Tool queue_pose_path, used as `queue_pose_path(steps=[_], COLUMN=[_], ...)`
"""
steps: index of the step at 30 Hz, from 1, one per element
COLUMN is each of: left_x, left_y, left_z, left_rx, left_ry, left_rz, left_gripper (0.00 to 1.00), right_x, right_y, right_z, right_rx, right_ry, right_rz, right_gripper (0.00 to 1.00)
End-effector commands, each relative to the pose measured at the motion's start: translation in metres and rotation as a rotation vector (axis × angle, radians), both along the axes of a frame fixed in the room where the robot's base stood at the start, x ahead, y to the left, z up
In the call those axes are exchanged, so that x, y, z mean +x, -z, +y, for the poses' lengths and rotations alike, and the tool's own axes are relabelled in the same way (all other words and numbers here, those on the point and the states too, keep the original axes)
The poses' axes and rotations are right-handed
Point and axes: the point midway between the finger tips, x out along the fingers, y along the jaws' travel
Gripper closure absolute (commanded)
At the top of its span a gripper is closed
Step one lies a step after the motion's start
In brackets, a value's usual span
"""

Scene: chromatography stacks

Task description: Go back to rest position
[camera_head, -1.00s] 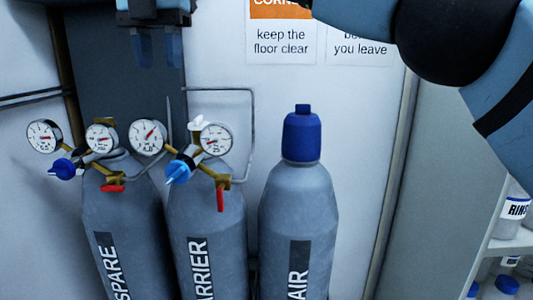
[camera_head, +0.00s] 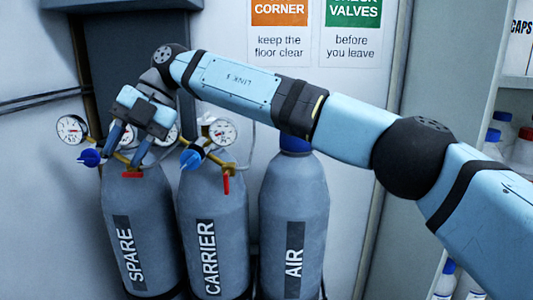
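My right arm comes in from the right and reaches across in front of the gas cylinders. My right gripper (camera_head: 122,156) points down at the regulators on top of the SPARE cylinder (camera_head: 150,215). Its two blue fingers are apart, with no object seen held between them. The fingers and wrist cover part of the gauges behind; whether they touch the regulator I cannot tell. My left gripper is not in view.
The CARRIER cylinder (camera_head: 205,270) has a regulator with a blue knob (camera_head: 191,158) and a red lever (camera_head: 226,184). The blue-capped AIR cylinder (camera_head: 293,195) stands right of it, partly under my forearm. Shelves with bottles (camera_head: 522,150) are at the right.

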Motion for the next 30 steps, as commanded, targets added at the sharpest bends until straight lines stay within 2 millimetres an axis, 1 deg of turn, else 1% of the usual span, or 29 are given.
queue_pose_path(steps=[1,3,7,11,14,17,20,23,26,27,29,30], left_x=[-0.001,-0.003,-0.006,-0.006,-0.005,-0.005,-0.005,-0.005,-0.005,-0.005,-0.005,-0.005], left_y=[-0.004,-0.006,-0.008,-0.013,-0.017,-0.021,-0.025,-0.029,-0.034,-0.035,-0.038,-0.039], left_z=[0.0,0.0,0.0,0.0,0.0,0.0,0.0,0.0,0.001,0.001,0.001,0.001], left_rx=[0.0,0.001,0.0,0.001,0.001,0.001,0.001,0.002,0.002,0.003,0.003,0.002], left_ry=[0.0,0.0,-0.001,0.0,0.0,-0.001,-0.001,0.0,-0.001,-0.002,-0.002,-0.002], left_rz=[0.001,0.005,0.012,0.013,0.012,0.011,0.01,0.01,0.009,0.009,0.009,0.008], left_gripper=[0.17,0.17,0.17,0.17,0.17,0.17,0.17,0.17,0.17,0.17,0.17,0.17], right_x=[-0.006,-0.015,-0.026,-0.028,-0.024,-0.015,-0.003,0.009,0.019,0.021,0.023,0.023], right_y=[0.017,0.032,0.052,0.067,0.078,0.092,0.111,0.138,0.171,0.187,0.211,0.229], right_z=[0.007,0.015,0.023,0.02,0.011,-0.005,-0.027,-0.054,-0.087,-0.101,-0.123,-0.138], right_rx=[0.092,0.23,0.483,0.724,0.895,1.051,1.185,1.293,1.372,1.395,1.421,1.43], right_ry=[-0.019,-0.031,-0.006,0.077,0.176,0.308,0.464,0.647,0.85,0.936,1.068,1.158], right_rz=[0.078,0.172,0.339,0.495,0.607,0.708,0.794,0.87,0.933,0.953,0.98,0.994], right_gripper=[0.63,0.63,0.63,0.63,0.63,0.63,0.63,0.63,0.63,0.63,0.63,0.63])
